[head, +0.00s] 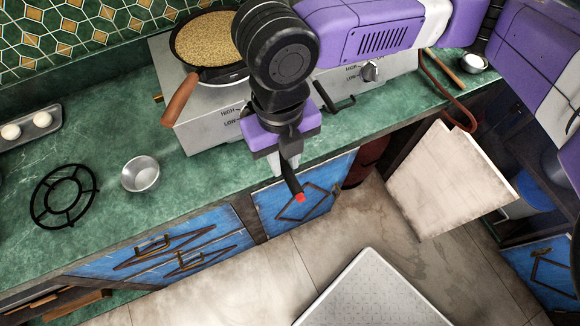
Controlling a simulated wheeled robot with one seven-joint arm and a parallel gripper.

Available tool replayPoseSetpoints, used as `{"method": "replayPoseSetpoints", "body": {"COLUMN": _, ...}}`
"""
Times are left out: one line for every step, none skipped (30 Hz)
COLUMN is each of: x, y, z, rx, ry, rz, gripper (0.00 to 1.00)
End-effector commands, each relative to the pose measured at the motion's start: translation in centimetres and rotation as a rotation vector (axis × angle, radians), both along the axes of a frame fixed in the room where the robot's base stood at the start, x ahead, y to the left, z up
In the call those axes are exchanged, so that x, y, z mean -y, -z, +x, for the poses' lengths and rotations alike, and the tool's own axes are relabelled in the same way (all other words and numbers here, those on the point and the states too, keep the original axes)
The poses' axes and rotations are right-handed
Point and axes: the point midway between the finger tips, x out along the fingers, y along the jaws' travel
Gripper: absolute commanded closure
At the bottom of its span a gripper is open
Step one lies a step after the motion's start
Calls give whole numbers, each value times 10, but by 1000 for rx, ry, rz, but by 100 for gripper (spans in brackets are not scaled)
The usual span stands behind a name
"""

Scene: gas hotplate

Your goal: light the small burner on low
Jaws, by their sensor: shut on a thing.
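The grey gas hotplate (205,133) stands on the green counter, with HIGH and LOW marks on its front. One knob (370,71) shows at the right of its front; my arm covers the middle of the hotplate and any knob there. A dark pan (210,45) of grainy food sits on the left side, its wooden handle (180,100) pointing to the front. I cannot see the small burner or any flame. My gripper (285,165) is shut on a thin dark stick with a red tip (299,196), perhaps a lighter. It points down in front of the counter edge.
A loose pan support (64,196) and a metal bowl (140,174) lie left on the counter. A tray with eggs (30,127) is further left. A white-topped surface (375,295) stands in front.

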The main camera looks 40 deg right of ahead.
Motion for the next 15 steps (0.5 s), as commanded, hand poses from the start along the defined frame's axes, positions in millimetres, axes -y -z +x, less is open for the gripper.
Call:
{"method": "replayPoseSetpoints", "body": {"x": 3, "y": 0, "z": 8, "rx": 2, "ry": 4, "rz": -1, "gripper": 100}}
{"method": "replayPoseSetpoints", "body": {"x": 4, "y": 1, "z": 12, "rx": 2, "ry": 3, "rz": -1, "gripper": 100}}
{"method": "replayPoseSetpoints", "body": {"x": 6, "y": 1, "z": 18, "rx": 3, "ry": 4, "rz": -1, "gripper": 100}}
{"method": "replayPoseSetpoints", "body": {"x": 7, "y": 1, "z": 22, "rx": 3, "ry": 4, "rz": -1, "gripper": 100}}
{"method": "replayPoseSetpoints", "body": {"x": 8, "y": 1, "z": 26, "rx": 3, "ry": 3, "rz": -1, "gripper": 100}}
{"method": "replayPoseSetpoints", "body": {"x": 10, "y": 1, "z": 31, "rx": 2, "ry": 4, "rz": -1, "gripper": 100}}
{"method": "replayPoseSetpoints", "body": {"x": 11, "y": 1, "z": 35, "rx": 1, "ry": 4, "rz": -1, "gripper": 100}}
{"method": "replayPoseSetpoints", "body": {"x": 12, "y": 2, "z": 40, "rx": 1, "ry": 4, "rz": -1, "gripper": 100}}
{"method": "replayPoseSetpoints", "body": {"x": 14, "y": 2, "z": 45, "rx": 1, "ry": 5, "rz": -1, "gripper": 100}}
{"method": "replayPoseSetpoints", "body": {"x": 16, "y": 2, "z": 49, "rx": 1, "ry": 4, "rz": 0, "gripper": 100}}
{"method": "replayPoseSetpoints", "body": {"x": 17, "y": 2, "z": 53, "rx": 1, "ry": 4, "rz": 0, "gripper": 100}}
{"method": "replayPoseSetpoints", "body": {"x": 19, "y": 2, "z": 59, "rx": 1, "ry": 5, "rz": 0, "gripper": 100}}
{"method": "replayPoseSetpoints", "body": {"x": 20, "y": 2, "z": 63, "rx": 1, "ry": 4, "rz": 0, "gripper": 100}}
{"method": "replayPoseSetpoints", "body": {"x": 21, "y": 2, "z": 67, "rx": 1, "ry": 5, "rz": 0, "gripper": 100}}
{"method": "replayPoseSetpoints", "body": {"x": 23, "y": 2, "z": 72, "rx": 1, "ry": 3, "rz": 0, "gripper": 100}}
